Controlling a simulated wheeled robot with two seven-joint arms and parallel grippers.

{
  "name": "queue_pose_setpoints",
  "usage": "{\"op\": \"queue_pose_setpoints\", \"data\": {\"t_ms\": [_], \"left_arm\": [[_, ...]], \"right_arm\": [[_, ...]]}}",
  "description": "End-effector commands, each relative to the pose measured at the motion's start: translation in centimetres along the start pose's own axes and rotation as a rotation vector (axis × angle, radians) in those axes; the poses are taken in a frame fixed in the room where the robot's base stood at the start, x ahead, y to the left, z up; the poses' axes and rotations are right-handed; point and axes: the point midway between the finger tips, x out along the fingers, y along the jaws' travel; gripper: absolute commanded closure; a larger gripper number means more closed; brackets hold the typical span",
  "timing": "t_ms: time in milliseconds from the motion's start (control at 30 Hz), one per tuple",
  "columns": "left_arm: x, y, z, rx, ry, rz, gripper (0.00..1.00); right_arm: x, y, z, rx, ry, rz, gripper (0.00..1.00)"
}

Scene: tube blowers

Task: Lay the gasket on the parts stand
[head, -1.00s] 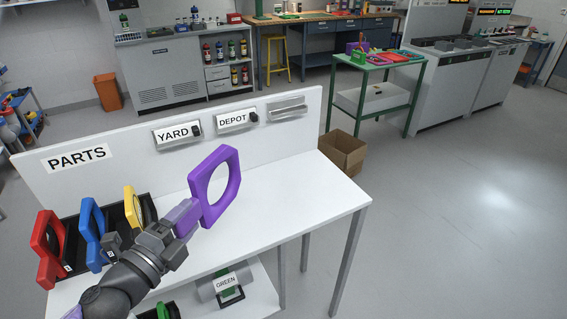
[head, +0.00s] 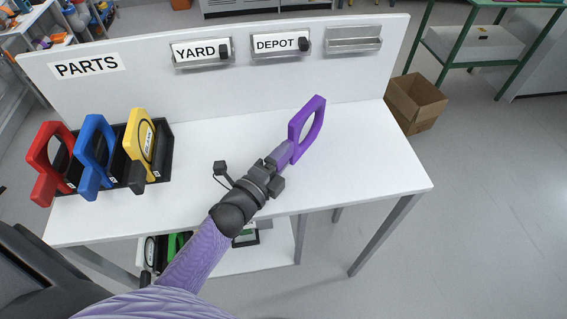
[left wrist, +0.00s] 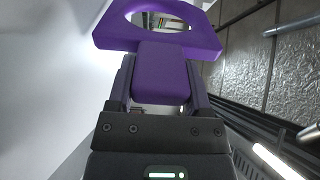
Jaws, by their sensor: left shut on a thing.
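The purple gasket (head: 293,132) is a flat frame with a round hole and a tab. My left gripper (head: 281,158) is shut on its tab and holds it upright over the right half of the white parts stand (head: 222,139). In the left wrist view the gasket (left wrist: 205,42) stands out beyond the fingers, and the left gripper (left wrist: 158,95) grips the tab from both sides. I cannot tell from the head view whether the gasket touches the top. My right gripper is not in view.
A black rack (head: 166,150) at the stand's left holds red (head: 37,152), blue (head: 92,160) and yellow (head: 135,140) gaskets. A back panel carries PARTS, YARD and DEPOT signs. A cardboard box (head: 415,105) is on the floor at right. The top's right end is clear.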

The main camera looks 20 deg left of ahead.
Motion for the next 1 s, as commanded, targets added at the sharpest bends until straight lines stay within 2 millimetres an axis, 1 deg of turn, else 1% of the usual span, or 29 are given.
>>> {"op": "queue_pose_setpoints", "data": {"t_ms": [33, 233, 367, 400, 467, 500, 533, 733, 833, 933, 1000], "left_arm": [[0.0, 1.2, 0.0, -0.001, -0.001, 0.001, 0.99], [0.0, 0.8, 0.0, 0.0, 0.0, -0.001, 0.99], [0.0, 1.2, 0.0, 0.0, 0.0, -0.001, 0.99], [0.0, 1.1, 0.0, 0.0, 0.0, -0.001, 0.27], [0.0, 1.1, 0.0, 0.0, 0.0, -0.001, 0.15], [0.0, 1.1, 0.0, 0.0, 0.0, -0.001, 0.06], [0.0, 1.1, 0.0, 0.0, 0.0, -0.001, 0.0], [0.0, 1.1, 0.0, 0.0, 0.0, -0.001, 0.0], [-0.2, 0.6, 0.0, 0.0, 0.0, 0.0, 0.0], [-1.9, 0.7, 0.0, -0.001, 0.0, 0.001, 0.0], [-3.6, 0.7, 0.0, -0.001, 0.0, 0.002, 0.0]], "right_arm": [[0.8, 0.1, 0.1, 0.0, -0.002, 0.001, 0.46], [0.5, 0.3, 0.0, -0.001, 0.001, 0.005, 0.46], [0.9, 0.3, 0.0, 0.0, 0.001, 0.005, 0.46], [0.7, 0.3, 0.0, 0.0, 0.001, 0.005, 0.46], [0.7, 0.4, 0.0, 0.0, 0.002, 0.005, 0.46], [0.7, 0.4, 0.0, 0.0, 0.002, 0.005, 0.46], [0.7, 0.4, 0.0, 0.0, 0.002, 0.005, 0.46], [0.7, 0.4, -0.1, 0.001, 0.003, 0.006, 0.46], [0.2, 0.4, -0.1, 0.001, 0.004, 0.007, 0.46], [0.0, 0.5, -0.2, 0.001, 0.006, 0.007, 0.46], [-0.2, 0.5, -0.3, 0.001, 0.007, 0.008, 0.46]]}}
